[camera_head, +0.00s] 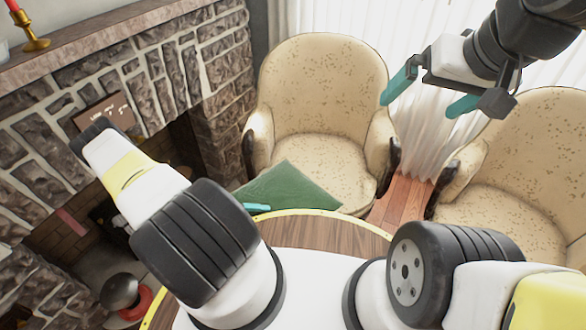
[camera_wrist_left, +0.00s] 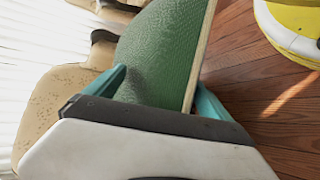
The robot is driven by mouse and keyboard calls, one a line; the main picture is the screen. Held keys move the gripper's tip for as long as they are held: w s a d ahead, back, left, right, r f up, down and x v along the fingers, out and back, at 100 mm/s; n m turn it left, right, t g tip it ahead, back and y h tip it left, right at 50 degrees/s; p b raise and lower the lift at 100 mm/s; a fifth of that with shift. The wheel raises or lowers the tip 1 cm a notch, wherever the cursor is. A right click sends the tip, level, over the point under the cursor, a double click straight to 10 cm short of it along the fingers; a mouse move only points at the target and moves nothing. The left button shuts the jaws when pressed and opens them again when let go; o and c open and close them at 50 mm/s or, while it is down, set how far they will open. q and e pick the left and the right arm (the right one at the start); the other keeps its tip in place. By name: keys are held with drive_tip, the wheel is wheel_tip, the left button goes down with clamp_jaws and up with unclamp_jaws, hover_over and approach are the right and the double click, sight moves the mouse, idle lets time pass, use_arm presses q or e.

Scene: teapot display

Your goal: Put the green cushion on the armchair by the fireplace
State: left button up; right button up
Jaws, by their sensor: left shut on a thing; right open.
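The green cushion (camera_head: 295,186) shows in the head view in front of the seat of the beige armchair (camera_head: 325,95) by the fireplace. Its near part is hidden behind my arm and base. I cannot tell whether it touches the seat. One teal finger of my left gripper (camera_head: 256,206) shows at its left edge. In the left wrist view, the cushion (camera_wrist_left: 165,50) is between the teal fingers of my left gripper (camera_wrist_left: 160,92), which is shut on it. A beige armchair (camera_wrist_left: 45,100) is at the left there. My right gripper (camera_head: 432,95) is open and empty, raised between the two armchairs.
The stone fireplace (camera_head: 190,60) stands at the left, with a brass candlestick (camera_head: 32,35) on its mantel. A second beige armchair (camera_head: 530,150) is at the right. White curtains (camera_head: 425,35) hang behind. Wooden floor (camera_head: 400,200) shows between the armchairs.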

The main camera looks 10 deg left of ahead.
sight(275, 192)
use_arm(q)
drive_tip(key=w+d, duration=0.1)
drive_tip(key=w, duration=0.3)
drive_tip(key=w+d+f, duration=0.1)
drive_tip(key=w, duration=0.4)
drive_tip(key=w+d, duration=0.1)
drive_tip(key=w, duration=0.4)
drive_tip(key=shift+w+d+f, duration=0.15)
drive_tip(key=shift+d, duration=0.05)
drive_tip(key=f, duration=0.1)
drive_tip(key=w+f, duration=0.1)
drive_tip(key=shift+w+d+f, duration=0.2)
drive_tip(key=shift+f, duration=0.45)
drive_tip(key=o, duration=1.7)
